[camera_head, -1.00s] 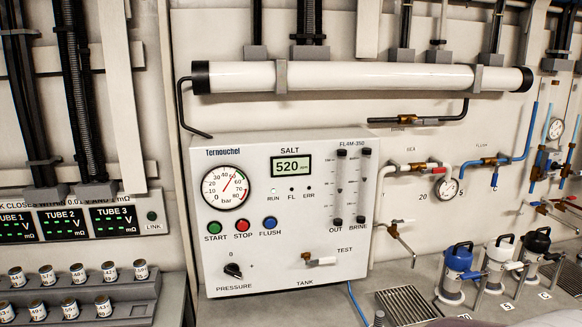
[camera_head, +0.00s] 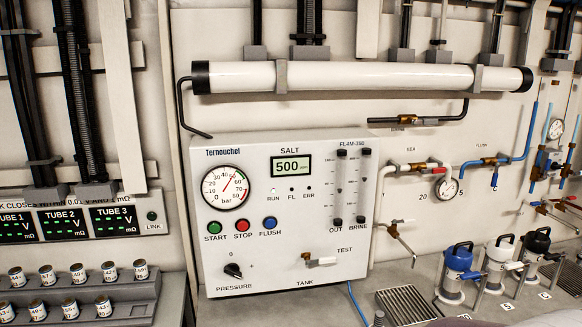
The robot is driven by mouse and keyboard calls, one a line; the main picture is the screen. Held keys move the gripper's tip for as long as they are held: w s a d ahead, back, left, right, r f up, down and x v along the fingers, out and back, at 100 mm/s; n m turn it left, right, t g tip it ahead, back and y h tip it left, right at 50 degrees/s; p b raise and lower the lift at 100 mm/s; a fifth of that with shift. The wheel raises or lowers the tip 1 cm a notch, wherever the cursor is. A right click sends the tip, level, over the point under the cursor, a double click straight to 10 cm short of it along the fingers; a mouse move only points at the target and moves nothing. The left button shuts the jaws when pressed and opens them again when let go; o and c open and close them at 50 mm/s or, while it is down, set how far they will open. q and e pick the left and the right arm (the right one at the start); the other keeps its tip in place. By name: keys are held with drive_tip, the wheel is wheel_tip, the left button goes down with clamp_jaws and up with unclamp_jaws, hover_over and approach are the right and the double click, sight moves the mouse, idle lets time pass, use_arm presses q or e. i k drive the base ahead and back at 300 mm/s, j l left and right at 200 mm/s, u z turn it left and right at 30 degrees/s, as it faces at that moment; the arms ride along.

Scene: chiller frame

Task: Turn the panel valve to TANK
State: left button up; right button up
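The panel valve (camera_head: 320,261) sits low on the white Ternouchel panel (camera_head: 285,215). It has a small brass body and a white lever that lies roughly level, pointing right. The word TEST (camera_head: 344,249) is printed above and right of it, and TANK (camera_head: 305,283) below it. The lever points at neither word squarely. The SALT display (camera_head: 291,166) reads 500. Neither of my grippers can be made out in this view, and nothing touches the valve.
A black PRESSURE knob (camera_head: 232,270) is left of the valve. START, STOP and FLUSH buttons (camera_head: 242,225) sit above. A pipe valve with a lever (camera_head: 397,231) juts out just right of the panel. Blue, white and black canisters (camera_head: 458,270) stand on the right counter.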

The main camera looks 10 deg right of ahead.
sight(331, 259)
drive_tip(key=l+z, duration=0.25)
drive_tip(key=i+z, duration=0.25)
drive_tip(key=i+j+u, duration=0.1)
drive_tip(key=i+u, duration=0.5)
drive_tip(key=i, duration=0.05)
